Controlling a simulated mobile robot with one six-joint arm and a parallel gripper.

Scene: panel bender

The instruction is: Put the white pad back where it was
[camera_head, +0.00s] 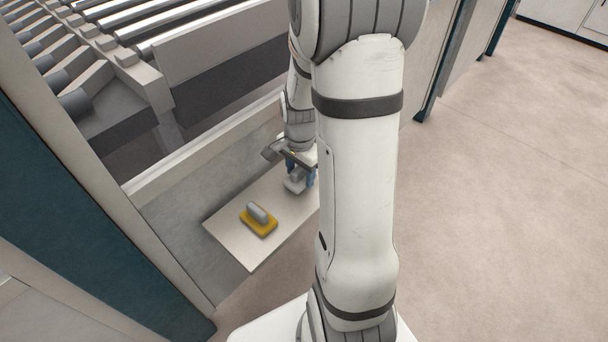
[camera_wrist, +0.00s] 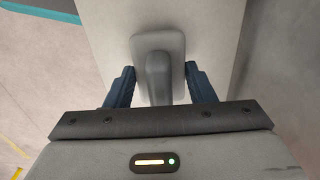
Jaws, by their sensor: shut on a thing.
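My gripper (camera_head: 300,175) is shut on the white pad (camera_head: 293,185), by its upright handle. In the wrist view the pad (camera_wrist: 145,43) is a pale, rounded block with a raised handle between the blue fingers of my gripper (camera_wrist: 160,72). The pad is over the right part of a pale shelf (camera_head: 236,226). I cannot tell whether it touches the shelf or hangs just above it. A yellow pad (camera_head: 262,228) with a grey handle stands on the shelf, to the left and nearer. My arm hides the shelf's right end.
A roller conveyor (camera_head: 130,25) and grey machine panels stand behind the shelf. A dark teal and beige frame (camera_head: 70,190) rises on the left. Bare shelf lies between the two pads. The floor (camera_head: 500,200) on the right is clear.

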